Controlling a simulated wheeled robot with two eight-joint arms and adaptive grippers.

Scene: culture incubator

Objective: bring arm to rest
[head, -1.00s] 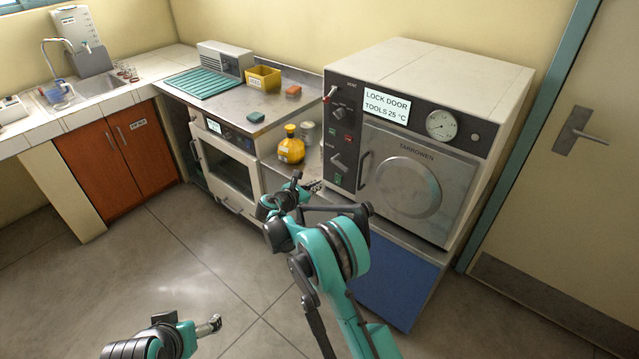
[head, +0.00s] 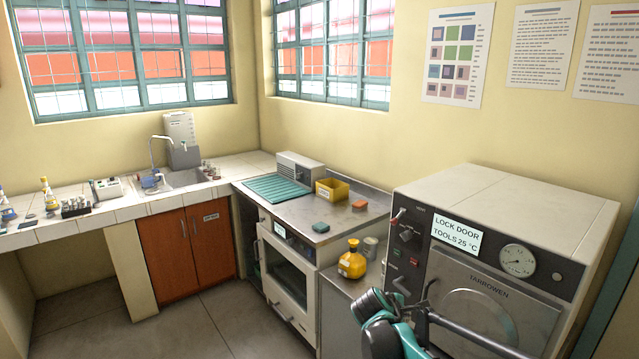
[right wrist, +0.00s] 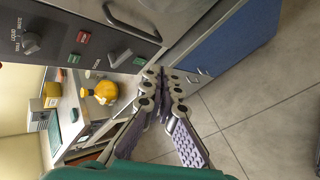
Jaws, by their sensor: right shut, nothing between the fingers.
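My right gripper (right wrist: 162,92) is shut and empty in the right wrist view, its fingers meeting in front of the steriliser's lower part and the floor. In the head view only part of my right arm (head: 385,325) shows at the bottom, in front of the steriliser; the fingertips are not clear there. My left gripper is out of view.
The Tarrowen steriliser (head: 500,215) stands close by, its display (head: 456,236) reading "LOCK DOOR TOOLS 25 °C". A yellow flask (head: 352,262) stands left of it. An incubator (head: 288,270) sits under the steel counter. Floor (head: 200,320) is clear at lower left.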

